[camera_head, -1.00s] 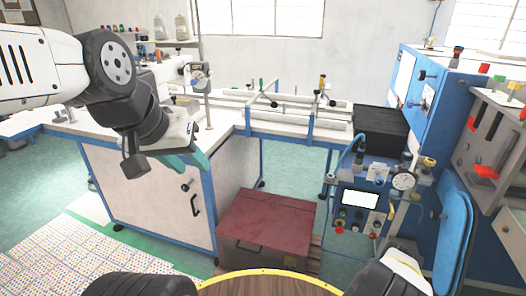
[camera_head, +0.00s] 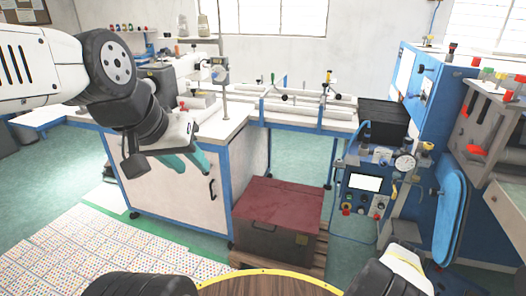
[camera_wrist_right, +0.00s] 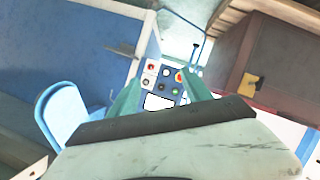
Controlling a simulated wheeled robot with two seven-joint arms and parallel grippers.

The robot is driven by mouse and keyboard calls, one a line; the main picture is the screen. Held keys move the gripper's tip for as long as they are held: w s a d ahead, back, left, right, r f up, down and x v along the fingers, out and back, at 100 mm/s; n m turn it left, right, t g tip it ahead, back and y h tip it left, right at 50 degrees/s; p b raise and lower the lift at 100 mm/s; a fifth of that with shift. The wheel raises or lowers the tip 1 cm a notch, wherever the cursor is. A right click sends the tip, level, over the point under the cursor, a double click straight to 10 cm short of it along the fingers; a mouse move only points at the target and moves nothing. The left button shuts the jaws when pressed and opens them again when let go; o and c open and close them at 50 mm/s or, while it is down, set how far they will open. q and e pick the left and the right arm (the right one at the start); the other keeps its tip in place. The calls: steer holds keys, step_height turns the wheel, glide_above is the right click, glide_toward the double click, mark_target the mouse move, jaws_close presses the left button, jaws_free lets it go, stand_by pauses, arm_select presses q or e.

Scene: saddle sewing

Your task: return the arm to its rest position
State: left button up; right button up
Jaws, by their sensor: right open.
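My left arm comes in from the left in the head view, and its gripper (camera_head: 187,162) hangs in front of the white workbench cabinet. Its two teal fingers show apart with nothing between them. My right arm (camera_head: 395,272) shows only in part at the lower right of the head view, and its gripper is out of that view. In the right wrist view the right gripper (camera_wrist_right: 163,88) has its teal fingers spread, with no object held. A control panel with a screen and coloured buttons (camera_wrist_right: 165,82) shows beyond and between those fingers.
A white workbench cabinet (camera_head: 180,195) with blue edges stands ahead. A dark red box (camera_head: 278,205) sits on a pallet to its right. A control unit with a screen and gauge (camera_head: 365,183) and a blue machine (camera_head: 425,85) stand at right. Green floor (camera_head: 40,180) is clear at left.

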steer(key=w+d+r+g+y, duration=0.1)
steer(key=w+d+r, duration=0.2)
steer(key=w+r, duration=0.65)
steer(key=w+d+r+y, duration=0.1)
steer(key=w+d+r, duration=0.2)
steer(key=w+r, duration=0.65)
steer(key=w+a+r+y, duration=0.1)
steer(key=w+a+r, duration=0.15)
steer(key=r, duration=0.65)
steer(key=w+a+r+g+y, duration=0.1)
steer(key=w+a+r, duration=0.15)
steer(key=r, duration=0.75)
steer(key=w+a+r, duration=0.2)
steer(key=a+r, duration=0.1)
steer(key=r, duration=0.6)
steer(key=s+a+r+g+y, duration=0.1)
steer(key=s+a+r+y, duration=0.1)
steer(key=s+a+r, duration=0.7)
steer(key=s+a+r+g+y, duration=0.1)
steer(key=s+a+r, duration=0.5)
steer(key=r, duration=0.6)
steer(key=s+a+r+g+y, duration=0.1)
steer(key=s+a, duration=0.3)
steer(key=s, duration=0.7)
steer(key=s+a+r+g+y, duration=0.1)
steer(key=s+a+r, duration=0.2)
steer(key=s, duration=0.9)
steer(key=shift+s+a+r, duration=0.15)
steer(key=shift+s+a, duration=0.05)
steer(key=shift+a, duration=0.45)
